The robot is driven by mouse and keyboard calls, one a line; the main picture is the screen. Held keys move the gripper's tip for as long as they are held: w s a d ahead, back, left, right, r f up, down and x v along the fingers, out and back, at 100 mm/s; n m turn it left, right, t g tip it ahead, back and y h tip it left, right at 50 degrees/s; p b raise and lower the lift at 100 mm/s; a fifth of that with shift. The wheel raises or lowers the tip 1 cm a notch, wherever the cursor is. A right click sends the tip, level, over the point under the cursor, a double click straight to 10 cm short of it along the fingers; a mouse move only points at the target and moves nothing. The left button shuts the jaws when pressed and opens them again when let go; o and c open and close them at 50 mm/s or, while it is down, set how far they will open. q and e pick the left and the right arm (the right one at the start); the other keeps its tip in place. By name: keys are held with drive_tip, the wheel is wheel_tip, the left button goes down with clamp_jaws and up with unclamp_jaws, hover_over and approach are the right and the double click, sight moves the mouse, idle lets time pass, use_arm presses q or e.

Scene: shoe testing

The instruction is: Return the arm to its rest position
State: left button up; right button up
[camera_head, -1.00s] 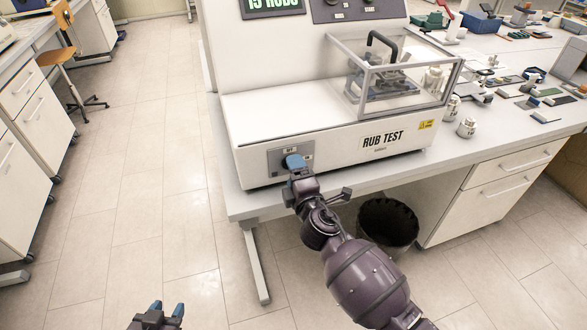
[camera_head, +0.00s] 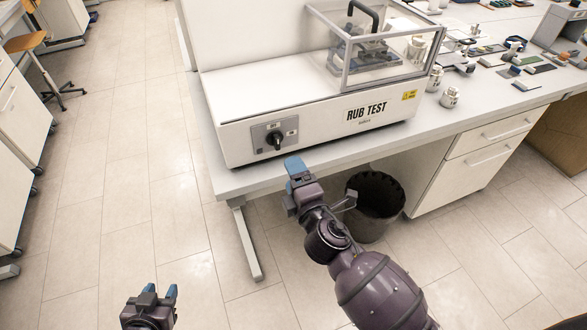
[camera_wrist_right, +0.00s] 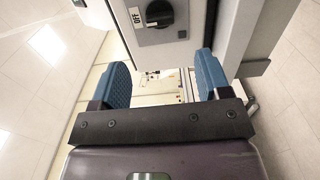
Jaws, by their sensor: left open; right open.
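My right gripper (camera_head: 295,168) is open and empty, just in front of the rub test machine's lower front and apart from it. Its blue fingers also show spread in the right wrist view (camera_wrist_right: 165,80). The machine's black knob (camera_head: 275,140) sits on a grey panel at the machine's front left, and it shows in the right wrist view (camera_wrist_right: 160,13) beside an "OFF" label. My left gripper (camera_head: 158,292) is open and empty at the bottom left, above the floor.
The rub test machine (camera_head: 240,90) stands on a white bench (camera_head: 240,182) with a clear guard box. Small metal weights (camera_head: 449,97) and several samples lie to its right. A black bin (camera_head: 374,200) stands under the bench.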

drive_tip(key=s+d+f+m+g+h, duration=0.1)
drive_tip(key=s+d+f+m, duration=0.15)
drive_tip(key=d+m, duration=0.45)
drive_tip(key=s+d+f+m+g+h, duration=0.1)
drive_tip(key=d+f+m, duration=0.2)
drive_tip(key=d+m, duration=0.35)
drive_tip(key=s+d+f+m+g+h, duration=0.1)
drive_tip(key=s+d+f+m+h, duration=0.1)
drive_tip(key=s, duration=0.5)
drive_tip(key=s+d+f+m+g+h, duration=0.1)
drive_tip(key=s+d+f+m+g, duration=0.1)
drive_tip(key=s+d+f+m, duration=0.3)
drive_tip(key=s+d+f, duration=0.2)
drive_tip(key=s+d, duration=0.1)
drive_tip(key=d, duration=0.1)
drive_tip(key=shift+s+f+h, duration=0.3)
drive_tip(key=shift+h, duration=0.1)
